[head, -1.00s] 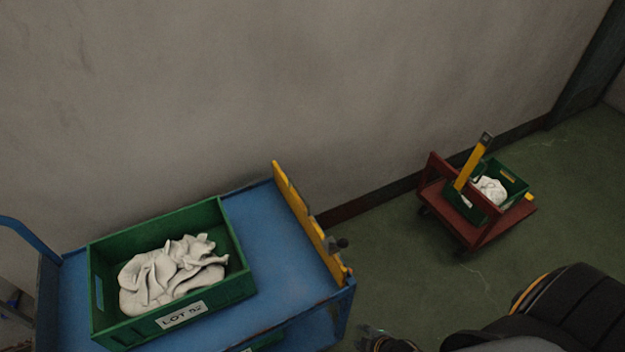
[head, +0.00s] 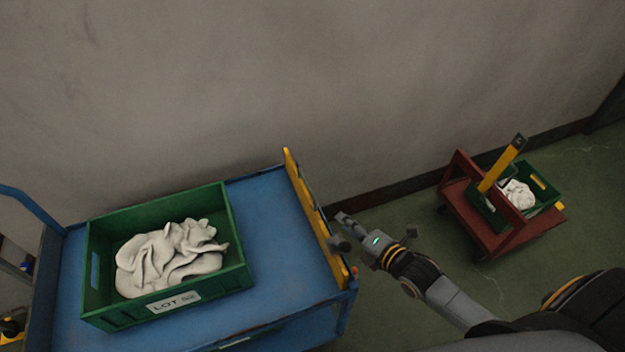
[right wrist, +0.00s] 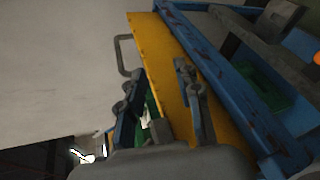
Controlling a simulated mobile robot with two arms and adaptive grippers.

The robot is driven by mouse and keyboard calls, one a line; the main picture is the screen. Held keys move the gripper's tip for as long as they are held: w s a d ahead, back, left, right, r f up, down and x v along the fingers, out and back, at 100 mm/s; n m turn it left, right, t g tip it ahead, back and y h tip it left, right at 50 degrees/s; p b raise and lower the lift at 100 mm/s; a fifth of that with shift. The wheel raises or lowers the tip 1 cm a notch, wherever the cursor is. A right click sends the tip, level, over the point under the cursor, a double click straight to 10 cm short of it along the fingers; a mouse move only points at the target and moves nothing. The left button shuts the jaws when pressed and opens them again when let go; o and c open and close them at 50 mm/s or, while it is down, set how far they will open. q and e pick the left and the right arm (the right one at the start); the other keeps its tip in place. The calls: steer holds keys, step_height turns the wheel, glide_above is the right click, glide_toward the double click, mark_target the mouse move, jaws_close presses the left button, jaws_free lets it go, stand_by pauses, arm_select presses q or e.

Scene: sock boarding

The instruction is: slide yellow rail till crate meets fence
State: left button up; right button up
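A green crate (head: 120,312) labelled LOT 52 holds crumpled off-white cloth (head: 172,258) and sits on the left part of a blue cart top (head: 262,215). The yellow rail (head: 303,197) stands along the cart's right edge, with bare blue deck between it and the crate. It also shows in the right wrist view (right wrist: 160,50) with a grey handle (right wrist: 124,56). My right gripper (head: 347,228) is just right of the rail, by a dark knob (head: 340,244). Its fingers are apart in the right wrist view (right wrist: 160,98); contact is unclear. I cannot make out a separate fence.
A red trolley (head: 480,222) with a smaller green crate (head: 545,180) and a yellow upright (head: 502,165) stands on the floor at right. A grey wall (head: 300,70) runs behind the cart. Green floor (head: 590,230) is clear at far right.

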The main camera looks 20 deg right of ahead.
mark_target(307, 182)
step_height(307, 182, up, 6)
steer(key=w+a+n+t+y, duration=0.1)
steer(key=n, duration=0.2)
steer(key=x, duration=1.3)
steer(key=shift+w+a+b, duration=0.25)
steer(key=shift+a+b, duration=0.05)
steer(key=shift+a, duration=0.15)
jaws_close()
